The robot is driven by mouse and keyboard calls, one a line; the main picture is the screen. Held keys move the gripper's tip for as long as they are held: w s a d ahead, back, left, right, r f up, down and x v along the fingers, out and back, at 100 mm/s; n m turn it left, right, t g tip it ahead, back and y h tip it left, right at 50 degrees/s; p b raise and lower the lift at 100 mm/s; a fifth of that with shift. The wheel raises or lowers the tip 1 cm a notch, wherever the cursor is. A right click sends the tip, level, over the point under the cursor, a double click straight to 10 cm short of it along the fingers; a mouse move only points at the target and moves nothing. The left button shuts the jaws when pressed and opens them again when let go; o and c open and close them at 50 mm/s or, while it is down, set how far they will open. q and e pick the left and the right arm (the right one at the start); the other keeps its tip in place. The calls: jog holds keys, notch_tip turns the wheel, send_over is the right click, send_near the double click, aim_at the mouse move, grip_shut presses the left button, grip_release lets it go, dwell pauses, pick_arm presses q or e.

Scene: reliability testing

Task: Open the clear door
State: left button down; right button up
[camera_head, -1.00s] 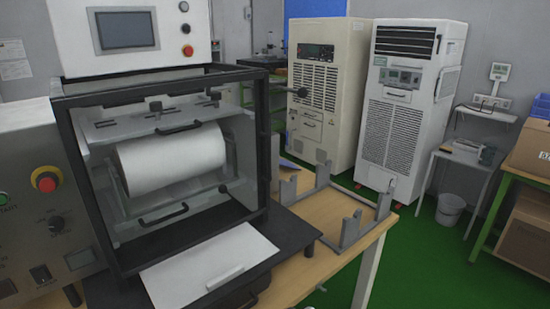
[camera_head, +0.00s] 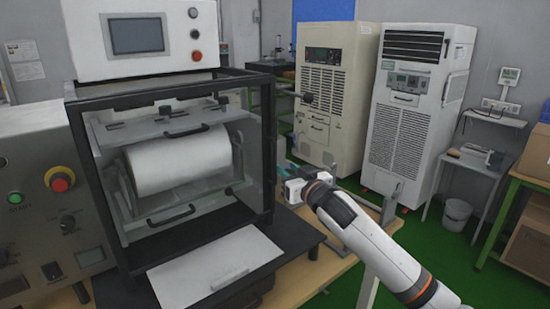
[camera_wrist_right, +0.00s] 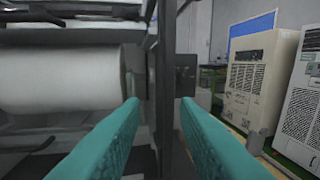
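The test machine has a black-framed front (camera_head: 172,95). The clear door's panel is hard to make out there; I cannot tell its exact position. My right gripper (camera_head: 284,182) is beside the frame's right post (camera_head: 268,160), at about mid-height. In the right wrist view its teal fingers (camera_wrist_right: 160,100) are apart, with nothing visibly gripped. A dark vertical post (camera_wrist_right: 166,60) shows between the fingertips, with a small dark block (camera_wrist_right: 186,75) to its right. I cannot tell whether the fingers touch the post. My left gripper is out of view.
A white roll (camera_head: 180,162) sits inside the machine. A white sheet-like panel (camera_head: 215,268) lies in front. Two tall cabinets (camera_head: 335,90) (camera_head: 415,110) stand behind, over open green floor (camera_head: 440,245).

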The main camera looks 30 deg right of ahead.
aim_at(275, 160)
jog(key=w, duration=0.3)
jog(key=w+p, duration=0.1)
jog(key=w, duration=0.1)
jog(key=w+d, duration=0.1)
jog(key=w, duration=0.2)
jog(key=shift+w, duration=0.3)
grip_shut()
